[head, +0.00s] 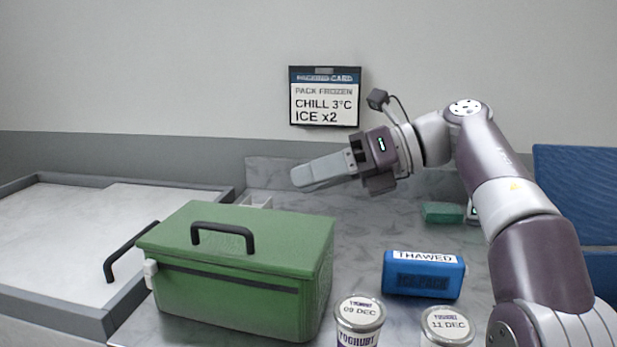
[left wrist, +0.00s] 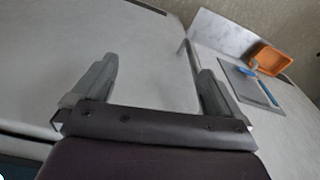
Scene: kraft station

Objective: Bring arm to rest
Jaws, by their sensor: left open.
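My right arm comes in from the right in the head view. Its gripper (head: 318,171) is raised above the counter behind the green cooler box, pointing left. The fingers overlap from this side, so I cannot tell whether it is open or shut. My left gripper (left wrist: 150,85) shows in the left wrist view with its two grey fingers wide apart and nothing between them. It is not in the head view.
A closed green cooler box (head: 245,260) stands on the counter, with a blue ice pack (head: 423,281) labelled THAWED and two yoghurt tubs (head: 359,318) (head: 447,325) to its right. A packing card (head: 325,97) hangs on the wall. An orange tray (left wrist: 268,57) shows in the left wrist view.

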